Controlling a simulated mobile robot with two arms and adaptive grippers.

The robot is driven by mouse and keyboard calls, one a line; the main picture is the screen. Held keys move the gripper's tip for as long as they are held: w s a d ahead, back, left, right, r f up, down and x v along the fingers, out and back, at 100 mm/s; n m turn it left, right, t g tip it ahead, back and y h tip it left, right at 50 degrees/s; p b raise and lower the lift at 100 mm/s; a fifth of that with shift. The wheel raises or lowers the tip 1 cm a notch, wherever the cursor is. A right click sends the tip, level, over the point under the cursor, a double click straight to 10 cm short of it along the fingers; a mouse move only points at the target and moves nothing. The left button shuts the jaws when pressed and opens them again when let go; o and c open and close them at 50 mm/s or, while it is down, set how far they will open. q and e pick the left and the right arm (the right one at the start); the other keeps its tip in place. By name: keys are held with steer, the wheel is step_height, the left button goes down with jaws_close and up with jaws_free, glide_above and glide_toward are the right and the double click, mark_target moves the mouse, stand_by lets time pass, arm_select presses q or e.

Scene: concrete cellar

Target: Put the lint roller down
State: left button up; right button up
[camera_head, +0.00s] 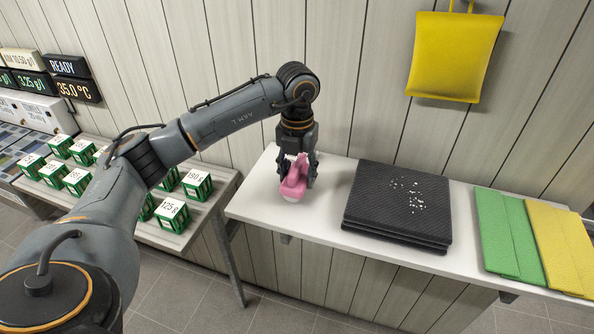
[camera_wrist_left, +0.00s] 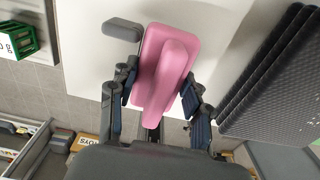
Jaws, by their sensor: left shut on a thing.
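The lint roller (camera_head: 294,180) has a pink body with a pale end at its bottom. My left gripper (camera_head: 298,175) is shut on it and points down over the left part of the white shelf (camera_head: 262,208). In the left wrist view the pink lint roller (camera_wrist_left: 165,70) sits between the two fingers of the gripper (camera_wrist_left: 155,95). I cannot tell for sure whether its lower end touches the shelf. My right gripper is not in view.
A stack of black mats (camera_head: 398,210) with white specks on top lies to the right on the shelf. Green (camera_head: 508,235) and yellow (camera_head: 560,245) folded cloths lie farther right. A yellow bag (camera_head: 455,57) hangs above. Green crates (camera_head: 172,215) stand on a table at left. Bare shelf surrounds the roller.

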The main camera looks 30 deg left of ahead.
arm_select(q)
steer(key=shift+f, duration=0.35)
steer(key=shift+f, duration=0.15)
steer(key=o, duration=1.1)
